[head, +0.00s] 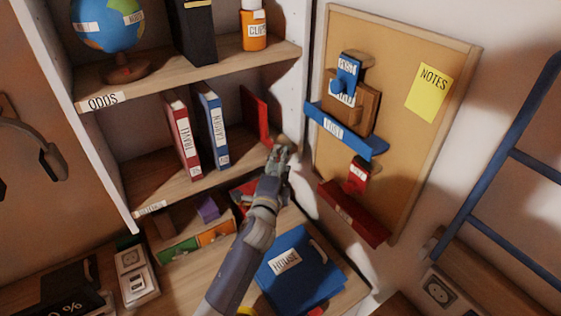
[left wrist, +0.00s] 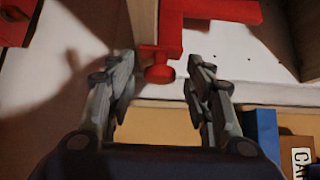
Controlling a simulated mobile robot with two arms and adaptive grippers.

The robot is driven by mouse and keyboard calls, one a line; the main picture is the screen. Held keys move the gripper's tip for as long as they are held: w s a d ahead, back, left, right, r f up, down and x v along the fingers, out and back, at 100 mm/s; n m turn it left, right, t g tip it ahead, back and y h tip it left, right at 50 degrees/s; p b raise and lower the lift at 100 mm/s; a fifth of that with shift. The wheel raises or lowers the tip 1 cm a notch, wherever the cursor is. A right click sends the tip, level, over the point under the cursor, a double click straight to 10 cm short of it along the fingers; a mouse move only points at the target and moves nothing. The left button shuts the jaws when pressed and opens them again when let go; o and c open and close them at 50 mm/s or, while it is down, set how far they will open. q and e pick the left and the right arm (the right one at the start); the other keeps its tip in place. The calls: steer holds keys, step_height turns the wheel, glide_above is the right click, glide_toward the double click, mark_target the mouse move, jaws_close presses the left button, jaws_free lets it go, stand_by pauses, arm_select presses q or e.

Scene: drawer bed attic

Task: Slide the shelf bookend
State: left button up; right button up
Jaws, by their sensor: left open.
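The red bookend (head: 257,117) stands on the middle shelf, right of a red book (head: 183,138) and a blue book (head: 213,128), with a gap between it and the blue book. My left gripper (head: 279,152) is at the shelf's right front edge, just in front of and below the bookend. In the left wrist view the red bookend (left wrist: 215,12) shows at the top, with a round red knob (left wrist: 159,74) below it. The knob lies between the tips of my open left gripper (left wrist: 165,85), with space on both sides. My right gripper is not in view.
The shelf's white side panel (head: 308,70) is close to the right of the gripper. A corkboard (head: 405,125) with blue and red holders hangs beyond it. Below are a blue folder (head: 300,270) and small green and orange drawers (head: 180,250). A globe (head: 108,22) stands above.

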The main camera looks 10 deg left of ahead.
arm_select(q)
steer(key=shift+w, duration=0.15)
jaws_close()
steer(key=w+d+b, duration=0.2)
steer(key=shift+w+d+r, duration=0.1)
steer(key=shift+w+d, duration=0.15)
steer(key=shift+d, duration=0.05)
jaws_free()
steer(key=shift+w+d, duration=0.15)
steer(key=shift+d, duration=0.05)
